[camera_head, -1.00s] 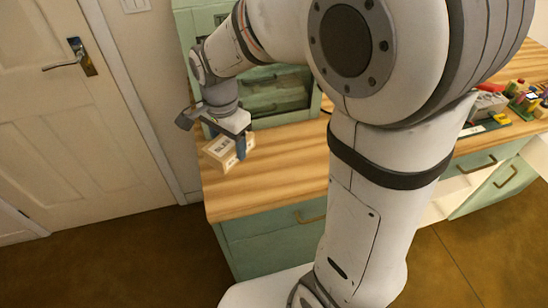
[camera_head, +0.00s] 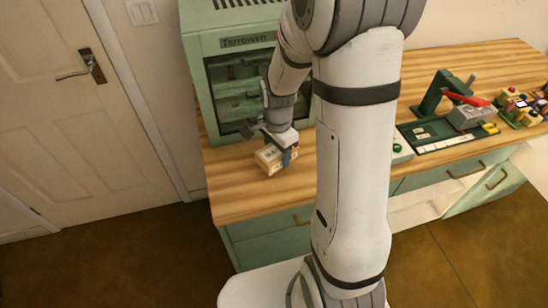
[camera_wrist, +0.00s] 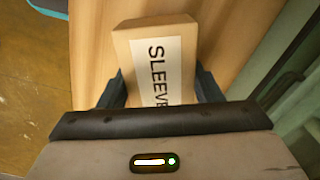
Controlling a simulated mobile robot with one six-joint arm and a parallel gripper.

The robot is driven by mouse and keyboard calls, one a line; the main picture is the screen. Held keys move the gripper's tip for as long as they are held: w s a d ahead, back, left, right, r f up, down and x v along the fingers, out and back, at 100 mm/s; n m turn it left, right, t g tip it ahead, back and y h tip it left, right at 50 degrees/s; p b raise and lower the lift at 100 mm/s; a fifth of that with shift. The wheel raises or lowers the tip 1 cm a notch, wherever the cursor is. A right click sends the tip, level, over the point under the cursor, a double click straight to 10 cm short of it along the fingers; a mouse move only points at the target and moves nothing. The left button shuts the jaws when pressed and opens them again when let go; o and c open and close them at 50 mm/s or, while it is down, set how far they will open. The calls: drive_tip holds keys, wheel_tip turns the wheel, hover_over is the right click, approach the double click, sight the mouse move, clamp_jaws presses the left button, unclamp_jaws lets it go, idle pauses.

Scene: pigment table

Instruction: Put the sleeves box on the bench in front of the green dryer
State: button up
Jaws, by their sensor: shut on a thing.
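The sleeves box (camera_head: 270,158) is a small tan carton with a white label; in the wrist view the sleeves box (camera_wrist: 158,60) shows the letters "SLEEVE". My gripper (camera_head: 279,154) is shut on it, with one dark finger on each side of the box in the wrist view (camera_wrist: 160,92). The box is at or just above the wooden bench top (camera_head: 235,196); I cannot tell whether it touches. The green dryer (camera_head: 222,98), marked "Tarrowen", stands behind the box on the bench's left part. My arm hides the dryer's right side.
A dark green tool with a red handle (camera_head: 463,98) and a grey block (camera_head: 468,117) stand on the bench's right part, with several small coloured items (camera_head: 522,108) beyond. The bench's front left strip is clear. A white door (camera_head: 70,110) is at left.

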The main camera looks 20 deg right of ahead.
sight(277, 158)
drive_tip(key=shift+f, duration=1.6)
drive_tip(key=shift+f, duration=0.2)
drive_tip(key=o, duration=1.1)
drive_tip(key=shift+c, duration=0.2)
drive_tip(key=shift+r, duration=0.15)
